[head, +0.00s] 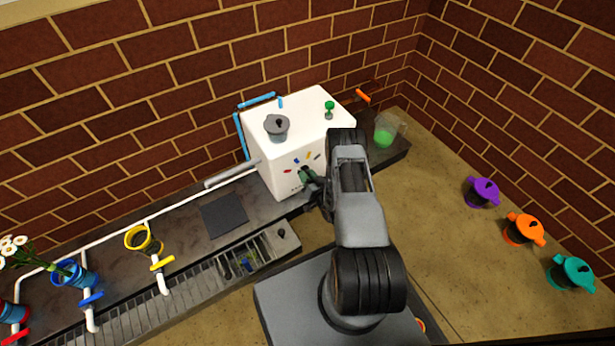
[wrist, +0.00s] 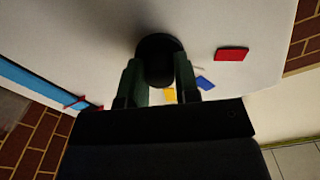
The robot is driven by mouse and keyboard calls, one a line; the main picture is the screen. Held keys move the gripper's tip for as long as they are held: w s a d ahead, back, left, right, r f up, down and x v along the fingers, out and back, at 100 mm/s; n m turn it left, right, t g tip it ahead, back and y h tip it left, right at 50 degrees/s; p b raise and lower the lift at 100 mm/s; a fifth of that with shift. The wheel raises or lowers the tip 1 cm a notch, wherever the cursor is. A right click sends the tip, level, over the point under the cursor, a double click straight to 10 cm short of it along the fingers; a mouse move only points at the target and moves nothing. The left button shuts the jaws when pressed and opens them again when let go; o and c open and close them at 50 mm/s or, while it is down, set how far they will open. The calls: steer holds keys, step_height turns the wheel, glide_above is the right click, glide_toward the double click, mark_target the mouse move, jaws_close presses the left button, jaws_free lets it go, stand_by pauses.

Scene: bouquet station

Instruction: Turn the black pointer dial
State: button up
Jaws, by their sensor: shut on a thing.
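The black pointer dial (wrist: 158,52) is a round dark knob on the front face of the white box-shaped machine (head: 316,109). In the wrist view it sits between my two green fingertips. My gripper (wrist: 158,78) is shut on it, one finger on each side. In the head view my gripper (head: 307,175) reaches the machine's front face, and my arm hides part of that face. The dial is hard to make out there. Colored marks surround the dial: red (wrist: 232,54), blue (wrist: 205,83) and yellow (wrist: 170,95). The pointer's direction cannot be told.
A grey pot (head: 277,128) and a green knob (head: 329,109) are on the machine's top. A cup of green liquid (head: 385,133) stands to its right. A yellow ring holder (head: 144,240) is left.

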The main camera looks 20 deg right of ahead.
steer(key=m, duration=0.5)
steer(key=shift+m, duration=0.3)
steer(key=m+b, duration=0.1)
steer(key=m, duration=0.4)
steer(key=shift+m, duration=0.4)
steer(key=o, duration=0.9)
steer(key=shift+s, duration=0.15)
